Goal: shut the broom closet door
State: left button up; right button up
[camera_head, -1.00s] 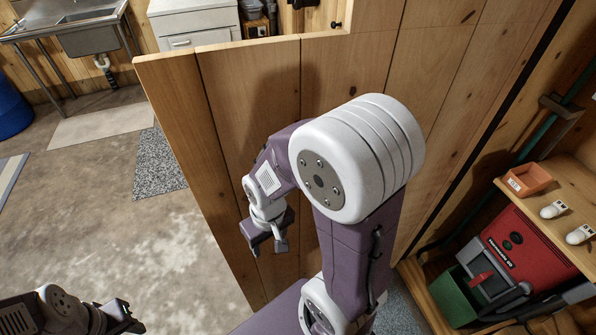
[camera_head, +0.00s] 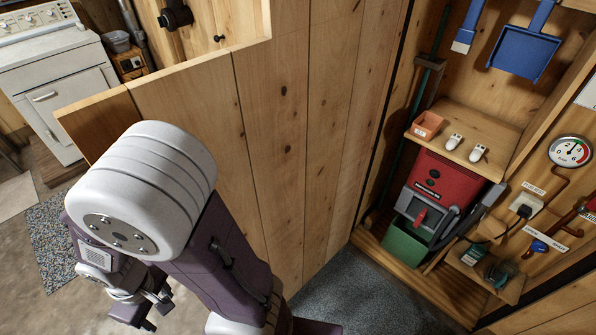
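The broom closet (camera_head: 395,265) stands open at the right, with its shelves and contents in plain sight. A tall pine planked panel (camera_head: 290,130) with a stepped top edge meets its left side. Another pine board (camera_head: 565,312) is cut off at the lower right. I cannot tell for sure which of these is the door. My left gripper is out of view.
Inside the closet are a red machine (camera_head: 445,185), a green bin (camera_head: 406,243), an orange box (camera_head: 428,124), a blue dustpan (camera_head: 524,52) and a gauge (camera_head: 569,151). A white stove (camera_head: 60,85) stands beyond the panel.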

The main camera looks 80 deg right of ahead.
aim_at(289, 117)
jog(key=i+j+z, duration=0.9)
jog(key=j, duration=0.2)
jog(key=i+j+z, duration=0.15)
jog(key=j+z, duration=0.15)
jog(key=j, duration=0.15)
jog(key=i+z, duration=0.15)
jog(key=z, duration=0.25)
jog(key=i+z, duration=0.15)
jog(key=z, duration=0.25)
jog(key=i+z, duration=0.15)
jog(key=z, duration=0.3)
jog(key=i+j+z, duration=0.15)
jog(key=z, duration=0.25)
jog(key=i+j+z, duration=0.1)
jog(key=z, duration=0.35)
jog(key=i+j+z, duration=0.2)
jog(key=z, duration=0.2)
jog(key=i+j+z, duration=0.1)
jog(key=z, duration=0.35)
jog(key=j+z, duration=0.3)
jog(key=z, duration=0.15)
